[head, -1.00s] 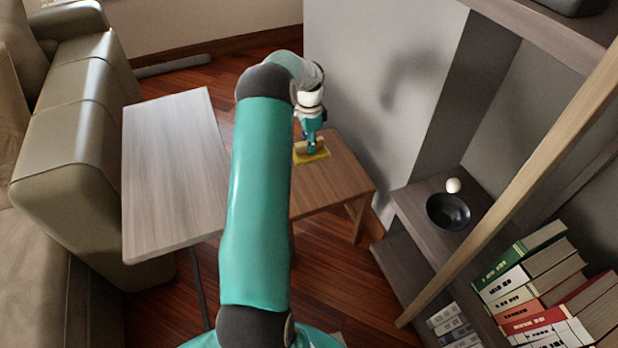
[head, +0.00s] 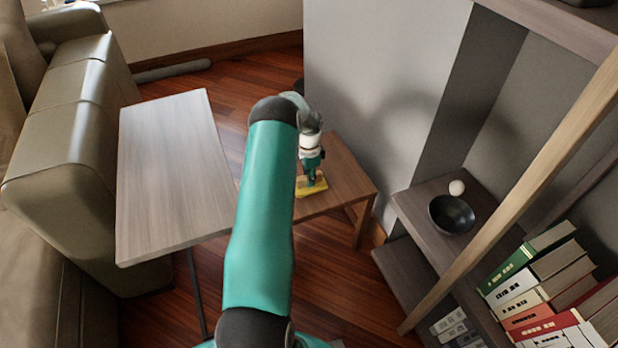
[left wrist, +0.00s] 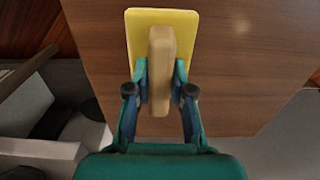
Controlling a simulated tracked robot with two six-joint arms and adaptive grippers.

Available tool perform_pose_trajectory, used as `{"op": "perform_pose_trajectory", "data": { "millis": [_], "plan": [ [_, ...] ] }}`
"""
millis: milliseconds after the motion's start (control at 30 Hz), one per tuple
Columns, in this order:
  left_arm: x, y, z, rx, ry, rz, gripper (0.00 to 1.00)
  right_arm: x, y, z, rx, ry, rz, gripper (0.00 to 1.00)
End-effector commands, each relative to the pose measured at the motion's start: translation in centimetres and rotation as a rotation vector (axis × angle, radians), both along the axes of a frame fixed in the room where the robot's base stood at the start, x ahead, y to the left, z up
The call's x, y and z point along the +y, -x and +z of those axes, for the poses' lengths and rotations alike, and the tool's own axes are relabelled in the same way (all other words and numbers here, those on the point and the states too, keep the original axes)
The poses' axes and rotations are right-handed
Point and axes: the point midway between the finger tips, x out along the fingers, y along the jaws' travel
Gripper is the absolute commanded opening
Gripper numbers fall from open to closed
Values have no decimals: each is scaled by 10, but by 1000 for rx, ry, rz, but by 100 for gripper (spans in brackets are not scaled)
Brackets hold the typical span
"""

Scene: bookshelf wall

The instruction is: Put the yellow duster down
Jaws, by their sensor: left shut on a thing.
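The yellow duster (head: 312,187) has a flat yellow pad and a pale wooden grip. My left gripper (head: 311,174) is shut on that grip. In the left wrist view the duster (left wrist: 185,25) lies flat over the brown wooden table top, with the gripper (left wrist: 160,90) closed on both sides of the grip. I cannot tell whether the pad touches the table top. My right gripper is not in view.
A grey-brown folding table (head: 170,170) stands left, beside a sofa (head: 75,130). At right, a shelf unit (head: 415,205) holds a black bowl (head: 451,214), a white ball (head: 457,188) and several books (head: 535,285). A pale post (head: 520,190) slants across. The small table's right part is clear.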

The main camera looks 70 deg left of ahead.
Motion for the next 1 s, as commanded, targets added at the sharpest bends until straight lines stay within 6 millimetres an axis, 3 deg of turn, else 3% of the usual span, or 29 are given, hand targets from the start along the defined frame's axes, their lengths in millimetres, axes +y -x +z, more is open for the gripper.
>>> {"op": "perform_pose_trajectory", "data": {
  "millis": [300, 333, 467, 833, 1000],
  "plan": [
    [0, 0, -5, 0, 0, 0, 0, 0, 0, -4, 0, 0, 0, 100],
    [0, 0, -3, 0, 0, 0, 27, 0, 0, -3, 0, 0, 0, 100],
    [0, 0, -3, 0, 0, 0, 47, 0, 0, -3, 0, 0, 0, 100],
    [0, 0, -2, 0, 0, 0, 47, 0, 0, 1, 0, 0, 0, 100],
    [0, -1, 16, -1, -2, 0, 47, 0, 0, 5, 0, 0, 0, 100]
  ]
}}
